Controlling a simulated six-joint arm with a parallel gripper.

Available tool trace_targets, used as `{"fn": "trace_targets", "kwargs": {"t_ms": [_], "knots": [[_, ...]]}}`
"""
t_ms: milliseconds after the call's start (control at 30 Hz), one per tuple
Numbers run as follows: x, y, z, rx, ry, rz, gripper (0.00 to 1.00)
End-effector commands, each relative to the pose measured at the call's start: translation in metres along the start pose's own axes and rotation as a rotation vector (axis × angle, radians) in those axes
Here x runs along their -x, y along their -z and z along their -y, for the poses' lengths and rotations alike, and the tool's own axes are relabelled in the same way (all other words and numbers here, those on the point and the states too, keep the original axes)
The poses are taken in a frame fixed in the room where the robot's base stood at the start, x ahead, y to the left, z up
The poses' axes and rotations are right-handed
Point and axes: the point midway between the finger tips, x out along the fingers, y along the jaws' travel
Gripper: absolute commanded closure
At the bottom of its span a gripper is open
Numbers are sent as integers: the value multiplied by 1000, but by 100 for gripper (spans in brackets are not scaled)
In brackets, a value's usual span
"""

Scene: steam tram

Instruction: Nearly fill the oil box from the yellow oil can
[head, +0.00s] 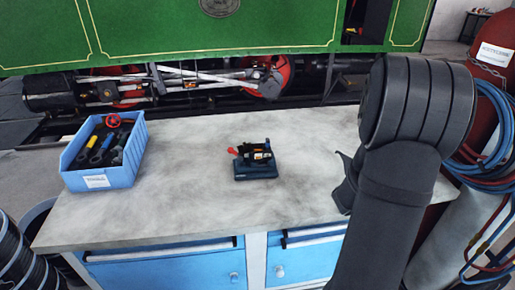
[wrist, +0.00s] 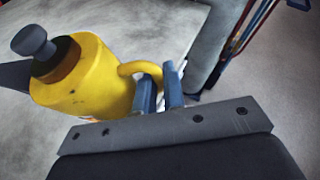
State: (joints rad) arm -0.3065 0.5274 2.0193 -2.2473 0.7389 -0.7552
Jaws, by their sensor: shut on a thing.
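The yellow oil can (wrist: 88,85) with a black cap (wrist: 35,42) fills the left of the wrist view. My gripper (wrist: 160,88) has its blue fingers shut on the can's yellow loop handle (wrist: 140,69). A dark spout-like part (wrist: 14,75) points left and runs out of that view. In the head view my arm hides the can and fingers. There a small dark device on a blue base, which looks like the oil box (head: 255,157), stands mid-bench with a red lever (head: 232,150). It is well left of my arm. Its oil level is too small to tell.
A blue bin (head: 103,176) of tools stands on the left of the grey workbench (head: 190,205). The bench is clear around the device. A green steam tram (head: 200,40) stands behind. A red cylinder (head: 490,75) and hoses (head: 500,125) are at the right.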

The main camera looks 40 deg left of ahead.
Motion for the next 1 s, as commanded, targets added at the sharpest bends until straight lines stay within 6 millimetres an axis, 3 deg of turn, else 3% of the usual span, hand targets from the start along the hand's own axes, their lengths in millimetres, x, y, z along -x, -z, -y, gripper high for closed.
{"fn": "trace_targets", "kwargs": {"t_ms": [1000], "knots": [[20,-4,-36,-7,-4,1,100]]}}
